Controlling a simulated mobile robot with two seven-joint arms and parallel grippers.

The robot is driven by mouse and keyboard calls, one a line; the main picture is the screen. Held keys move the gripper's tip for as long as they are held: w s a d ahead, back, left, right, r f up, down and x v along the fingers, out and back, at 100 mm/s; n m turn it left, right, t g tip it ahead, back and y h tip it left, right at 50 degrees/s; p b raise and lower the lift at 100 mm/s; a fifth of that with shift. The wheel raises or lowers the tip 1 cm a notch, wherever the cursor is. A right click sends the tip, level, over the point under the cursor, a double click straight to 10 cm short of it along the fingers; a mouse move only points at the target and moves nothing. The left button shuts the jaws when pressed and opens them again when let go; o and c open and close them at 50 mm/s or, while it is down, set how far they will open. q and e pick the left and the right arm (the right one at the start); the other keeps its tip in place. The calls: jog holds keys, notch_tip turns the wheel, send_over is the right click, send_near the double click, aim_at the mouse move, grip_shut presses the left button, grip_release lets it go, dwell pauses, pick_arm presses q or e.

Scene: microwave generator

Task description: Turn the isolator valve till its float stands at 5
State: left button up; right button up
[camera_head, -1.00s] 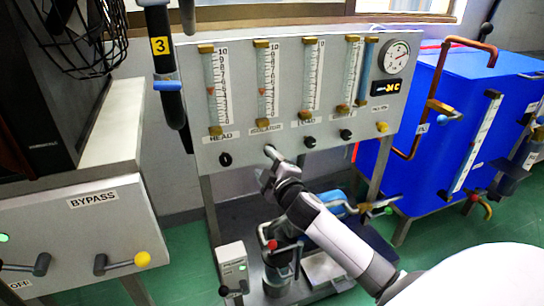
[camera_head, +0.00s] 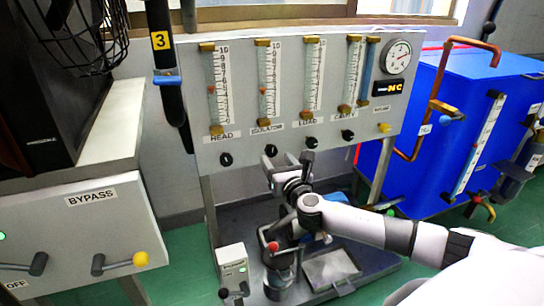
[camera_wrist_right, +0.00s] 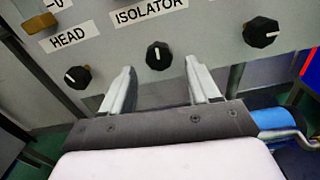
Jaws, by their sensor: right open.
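The isolator valve is a black knob with a white mark (camera_head: 270,150) on the grey panel, under the ISOLATOR label. It also shows in the right wrist view (camera_wrist_right: 158,55). Above it stands the isolator tube (camera_head: 267,75) with a small reddish float (camera_head: 263,91), at roughly 4 on the scale; the exact reading is too small to tell. My right gripper (camera_head: 291,159) is open and empty, just below and right of the knob in the head view. In the wrist view its fingers (camera_wrist_right: 160,70) stand either side of the knob's line, apart from it. My left gripper is not in view.
The HEAD knob (camera_head: 226,159) is left of the isolator knob, and the LOAD knob (camera_head: 311,142) is close on its right. A red-topped valve (camera_head: 273,246) and pipework stand below the panel. A blue tank (camera_head: 450,150) is at right, the BYPASS box (camera_head: 75,240) at left.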

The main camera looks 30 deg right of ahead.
aim_at(272, 154)
jog(key=shift+b+x, duration=0.6)
jog(key=shift+x, duration=1.6)
